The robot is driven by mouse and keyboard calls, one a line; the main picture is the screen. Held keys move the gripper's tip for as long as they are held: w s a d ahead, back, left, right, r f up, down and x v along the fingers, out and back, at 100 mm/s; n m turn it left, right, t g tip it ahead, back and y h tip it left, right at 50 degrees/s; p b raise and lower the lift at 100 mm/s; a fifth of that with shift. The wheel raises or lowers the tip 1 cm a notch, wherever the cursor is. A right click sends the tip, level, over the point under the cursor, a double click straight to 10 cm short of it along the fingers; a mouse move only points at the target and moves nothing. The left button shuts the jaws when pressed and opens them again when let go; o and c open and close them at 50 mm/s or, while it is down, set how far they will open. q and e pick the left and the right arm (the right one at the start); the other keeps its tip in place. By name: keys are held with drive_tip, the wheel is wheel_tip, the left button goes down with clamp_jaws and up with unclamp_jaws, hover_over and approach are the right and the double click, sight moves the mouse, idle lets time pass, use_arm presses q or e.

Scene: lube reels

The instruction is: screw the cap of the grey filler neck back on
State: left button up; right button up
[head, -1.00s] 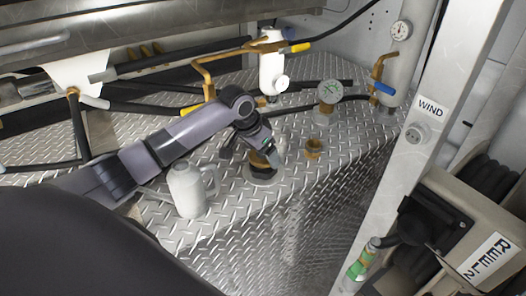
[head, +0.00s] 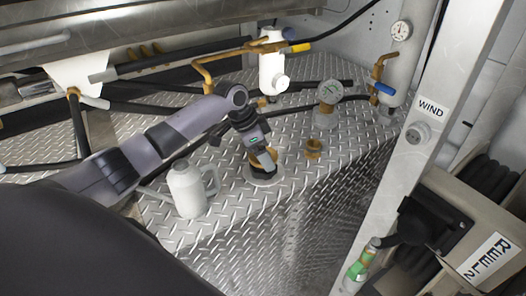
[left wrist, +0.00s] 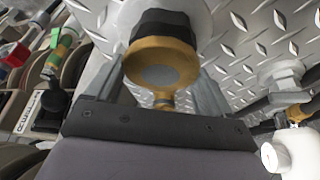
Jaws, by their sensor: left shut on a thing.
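The grey filler neck (head: 263,178) stands on the metal tread-plate deck, its pale round flange showing around the base. A brass cap (left wrist: 161,66) with a grey disc on top and a small brass lug sits at the neck, above a black ringed part (left wrist: 165,26). My left gripper (head: 264,164) comes down over the neck and is shut on the cap; its fingers lie on both sides of the cap in the left wrist view. The gripper partly hides the cap in the head view, and the threads cannot be seen. My right gripper is not in view.
A white jug (head: 188,191) stands close to my left forearm. A white filter body (head: 272,72) and pipes stand behind. A white post (head: 409,150) rises at right.

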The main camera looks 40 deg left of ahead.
use_arm(q)
drive_tip(key=shift+w+a+r+m+g+h, duration=0.1)
drive_tip(key=shift+m+g+h, duration=0.2)
drive_tip(key=shift+m, duration=0.8)
drive_tip(key=m+g+b, duration=0.1)
drive_tip(key=m, duration=0.2)
drive_tip(key=shift+h, duration=0.3)
drive_tip(key=m+g+b, duration=0.1)
drive_tip(key=m+b, duration=0.1)
drive_tip(key=m, duration=0.1)
drive_tip(key=shift+f, duration=0.2)
drive_tip(key=shift+m+g+b, duration=0.4)
drive_tip(key=shift+m+b, duration=0.05)
drive_tip(key=shift+m, duration=0.45)
drive_tip(key=shift+r, duration=0.15)
